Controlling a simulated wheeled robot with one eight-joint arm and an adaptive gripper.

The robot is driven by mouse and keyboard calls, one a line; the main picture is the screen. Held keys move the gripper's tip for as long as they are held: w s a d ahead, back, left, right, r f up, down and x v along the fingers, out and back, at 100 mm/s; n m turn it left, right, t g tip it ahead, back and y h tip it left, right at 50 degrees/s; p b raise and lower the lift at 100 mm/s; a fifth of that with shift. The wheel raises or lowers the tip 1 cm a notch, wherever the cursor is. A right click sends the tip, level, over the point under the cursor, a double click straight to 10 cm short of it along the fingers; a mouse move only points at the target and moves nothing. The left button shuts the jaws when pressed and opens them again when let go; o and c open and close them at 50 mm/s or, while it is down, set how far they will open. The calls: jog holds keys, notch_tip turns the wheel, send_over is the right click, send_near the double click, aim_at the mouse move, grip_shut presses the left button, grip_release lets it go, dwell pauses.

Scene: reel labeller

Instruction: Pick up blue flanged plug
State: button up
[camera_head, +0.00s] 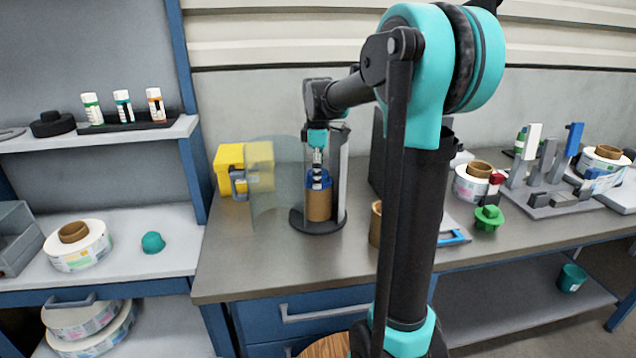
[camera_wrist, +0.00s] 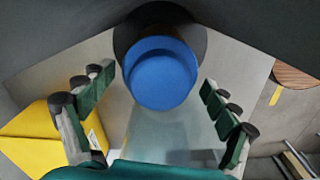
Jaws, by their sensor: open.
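The blue flanged plug (camera_head: 324,178) sits on top of an upright brown cardboard core (camera_head: 319,205) inside a round black-based stand (camera_head: 318,226) on the bench. In the wrist view the plug (camera_wrist: 160,75) is a round blue disc with a raised rim, seen from above. My gripper (camera_head: 317,176) points down inside the stand, at the plug. In the wrist view my gripper (camera_wrist: 157,84) is open, with a green-padded finger on each side of the plug and visible gaps between. The head view is too small to show the exact finger height against the flange.
A clear curved panel (camera_head: 262,180) stands open left of the stand, in front of a yellow box (camera_head: 229,168). A grey upright wall (camera_head: 341,165) closes the stand's right side. Label reels (camera_head: 472,184) and a green knob (camera_head: 488,217) lie farther right on the bench.

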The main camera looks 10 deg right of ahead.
jog(key=shift+c, duration=0.2)
jog(key=shift+f, duration=0.1)
jog(key=c, duration=1)
